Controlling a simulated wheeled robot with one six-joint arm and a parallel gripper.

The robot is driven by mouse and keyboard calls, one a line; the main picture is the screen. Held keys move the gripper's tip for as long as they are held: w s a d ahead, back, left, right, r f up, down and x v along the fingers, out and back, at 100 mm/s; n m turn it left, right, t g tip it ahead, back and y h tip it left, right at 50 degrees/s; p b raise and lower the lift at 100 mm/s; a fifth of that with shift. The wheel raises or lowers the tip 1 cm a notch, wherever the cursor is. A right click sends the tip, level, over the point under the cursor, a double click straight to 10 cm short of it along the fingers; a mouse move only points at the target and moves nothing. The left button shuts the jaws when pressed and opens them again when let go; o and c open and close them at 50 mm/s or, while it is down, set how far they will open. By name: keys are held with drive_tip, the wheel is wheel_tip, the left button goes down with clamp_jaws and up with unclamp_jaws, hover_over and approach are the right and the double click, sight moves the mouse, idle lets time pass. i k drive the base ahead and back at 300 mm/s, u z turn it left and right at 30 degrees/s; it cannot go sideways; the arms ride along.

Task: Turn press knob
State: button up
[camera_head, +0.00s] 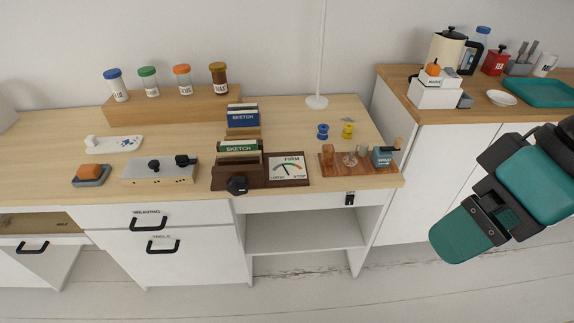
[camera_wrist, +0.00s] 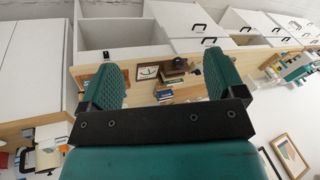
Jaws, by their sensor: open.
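The press (camera_head: 222,176) is a dark brown wooden frame at the desk's front edge, with a green "SKETCH" book (camera_head: 239,147) in it. Its round black knob (camera_head: 237,185) faces the front. A dial gauge (camera_head: 288,168) marked "FIRM" stands to its right, its needle left of upright. My gripper (camera_head: 450,246) is off to the right, in front of the cabinets and well apart from the knob. In the wrist view my gripper (camera_wrist: 162,78) is open and empty, and the gauge (camera_wrist: 147,72) shows small between its fingers.
A wooden block tray (camera_head: 360,162) sits right of the gauge. A box with black knobs (camera_head: 160,171) stands left of the press. Open shelf space (camera_head: 300,233) lies below. The side counter (camera_head: 450,110) holds a kettle and tray.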

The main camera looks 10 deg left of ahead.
sight(236, 185)
drive_tip(key=z, duration=2.55)
drive_tip(key=k, duration=1.65)
drive_tip(key=u, duration=2.35)
